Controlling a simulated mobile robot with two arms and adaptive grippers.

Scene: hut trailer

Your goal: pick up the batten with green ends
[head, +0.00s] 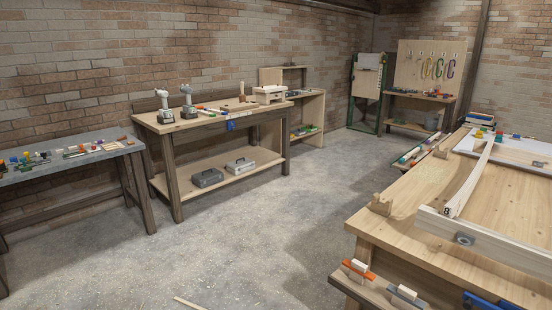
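I cannot make out for certain a batten with green ends. Several thin strips with coloured parts, some greenish and some red, lie on a low ledge (416,154) along the far left side of the large workbench; they are too small to tell apart. A pale wooden strip (188,303) lies on the floor at the bottom edge, cut off by the frame, and its ends cannot be judged. Neither of my grippers is in view.
The large wooden workbench (400,212) fills the right, with a wooden frame on top and clamps or planes on its front shelf. A grey table (100,142) and a wooden bench (215,122) stand along the left wall.

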